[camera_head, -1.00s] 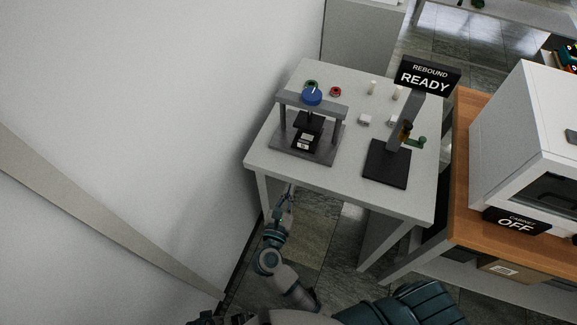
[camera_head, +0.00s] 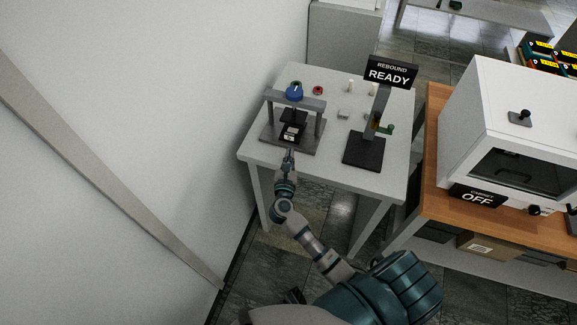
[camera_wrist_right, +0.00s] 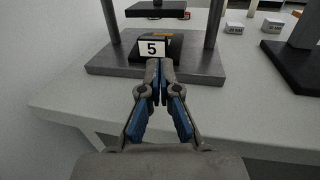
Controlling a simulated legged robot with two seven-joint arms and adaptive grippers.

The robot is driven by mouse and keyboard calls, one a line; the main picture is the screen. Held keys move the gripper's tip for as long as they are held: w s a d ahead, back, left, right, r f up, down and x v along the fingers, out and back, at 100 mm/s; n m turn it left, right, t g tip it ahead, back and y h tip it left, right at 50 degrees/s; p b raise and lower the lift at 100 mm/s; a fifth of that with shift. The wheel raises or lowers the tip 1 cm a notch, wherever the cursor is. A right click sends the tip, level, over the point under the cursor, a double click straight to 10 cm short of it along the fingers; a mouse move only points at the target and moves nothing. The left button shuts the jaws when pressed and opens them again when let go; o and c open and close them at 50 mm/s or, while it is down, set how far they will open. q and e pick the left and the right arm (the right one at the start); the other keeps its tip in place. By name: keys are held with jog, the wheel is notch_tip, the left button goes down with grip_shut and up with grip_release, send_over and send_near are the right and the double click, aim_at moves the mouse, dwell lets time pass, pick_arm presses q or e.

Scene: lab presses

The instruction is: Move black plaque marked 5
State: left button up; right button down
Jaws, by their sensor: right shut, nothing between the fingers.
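The black plaque marked 5 (camera_wrist_right: 151,47) sits on the grey base of a small press (camera_wrist_right: 105,60), between its posts. In the head view the plaque (camera_head: 291,134) is small, under the press's blue-knobbed frame. My right gripper (camera_wrist_right: 160,64) is shut and empty, its fingertips just in front of the plaque's lower edge; I cannot tell whether they touch it. In the head view the right gripper (camera_head: 289,153) is at the front edge of the press base. My left gripper is not in view.
A second press with a black base (camera_head: 364,149) stands to the right on the white table (camera_head: 335,177). Small white blocks (camera_wrist_right: 234,28) lie behind. A READY sign (camera_head: 390,73) stands at the back. A white cabinet (camera_head: 520,120) is on the wooden bench at right.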

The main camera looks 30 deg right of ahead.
aim_at(291, 137)
jog(key=x, duration=0.4)
jog(key=shift+w+a+r, duration=0.2)
jog(key=shift+a, duration=0.1)
jog(key=shift+w+d, duration=0.35)
jog(key=shift+w, duration=0.1)
jog(key=shift+d+f, duration=0.15)
jog(key=shift+d, duration=0.25)
jog(key=shift+w+d, duration=0.25)
jog(key=shift+w, duration=0.2)
jog(key=shift+w+d, duration=0.2)
jog(key=shift+w, duration=0.3)
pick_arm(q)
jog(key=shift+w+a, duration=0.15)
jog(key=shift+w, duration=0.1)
pick_arm(e)
jog(key=shift+s, duration=0.1)
